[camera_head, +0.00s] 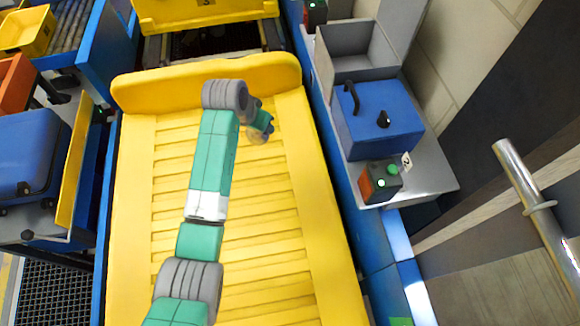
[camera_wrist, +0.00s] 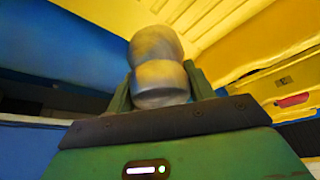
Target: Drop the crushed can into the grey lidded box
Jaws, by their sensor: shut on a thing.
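The crushed can (camera_wrist: 158,62) is a dull grey and yellowish, dented shape between the green fingers of my gripper (camera_wrist: 160,88) in the wrist view. My gripper is shut on it. In the head view my gripper (camera_head: 261,128) hangs over the upper right part of the yellow slatted tray, and the can (camera_head: 257,138) shows small and partly hidden at its tip. The grey lidded box (camera_head: 357,66) stands at the upper right, beyond the tray's right side. Its lid (camera_head: 398,22) appears raised, and the inside is partly visible. My gripper is left of the box and apart from it.
A blue box (camera_head: 378,122) with black handles stands in front of the grey box. A control box with a green button (camera_head: 381,182) stands nearer. The yellow tray (camera_head: 285,200) has a raised far rim and looks empty. A blue case (camera_head: 30,150) is at left.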

